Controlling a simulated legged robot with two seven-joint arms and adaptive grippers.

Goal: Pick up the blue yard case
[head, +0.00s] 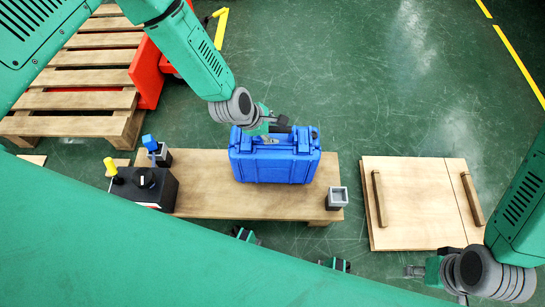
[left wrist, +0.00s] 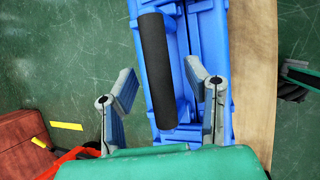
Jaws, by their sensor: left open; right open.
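The blue yard case (head: 275,168) lies on a low wooden bench in the head view. In the left wrist view, the case (left wrist: 205,35) shows with its black handle (left wrist: 155,65). My left gripper (head: 272,128) is at the far edge of the case. In the left wrist view, my left gripper (left wrist: 160,82) is open, with one finger to each side of the handle. I cannot tell whether either finger touches it. My right gripper (head: 412,271) is open and empty, low at the right, away from the case.
The wooden bench (head: 215,205) also holds a black box with a yellow knob (head: 150,188), a blue-topped item (head: 152,146) and a small grey holder (head: 337,197). A wooden panel with two bars (head: 415,205) lies at right. A pallet (head: 85,80) stands at upper left.

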